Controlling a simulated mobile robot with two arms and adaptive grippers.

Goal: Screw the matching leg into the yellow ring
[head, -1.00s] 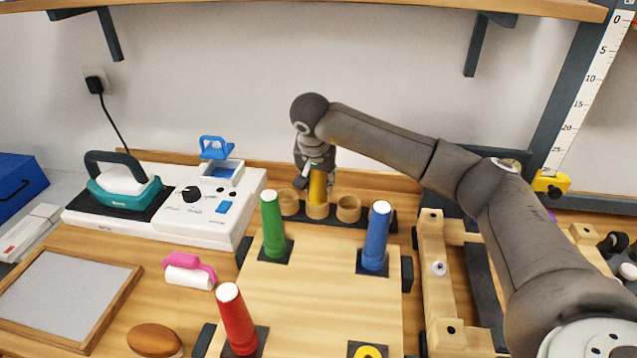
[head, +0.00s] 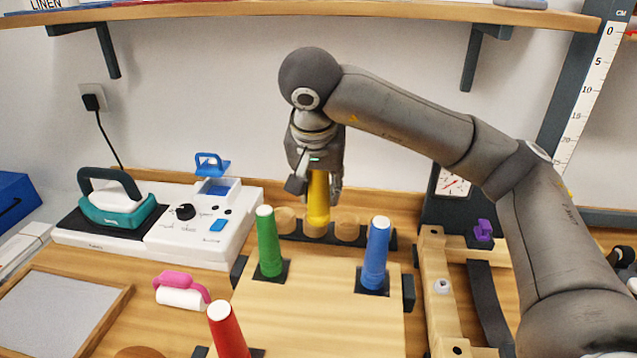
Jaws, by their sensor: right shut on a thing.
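My right gripper (head: 314,185) is shut on the yellow leg (head: 318,200), which hangs upright with its lower end just above or in front of the rack of round wooden holders (head: 347,228). Whether it is fully clear of the rack is hard to tell. The wooden board (head: 310,315) carries a green leg (head: 268,245) at its back left, a blue leg (head: 376,255) at its back right and a red leg (head: 227,332) at its front left. The yellow ring is out of the picture below. My left gripper is not in view.
A white machine (head: 190,235) and a teal iron (head: 115,205) stand at the back left. A pink-handled roller (head: 181,292) lies left of the board. A wooden clamp frame (head: 437,285) stands to its right. A shelf (head: 300,12) overhangs the back.

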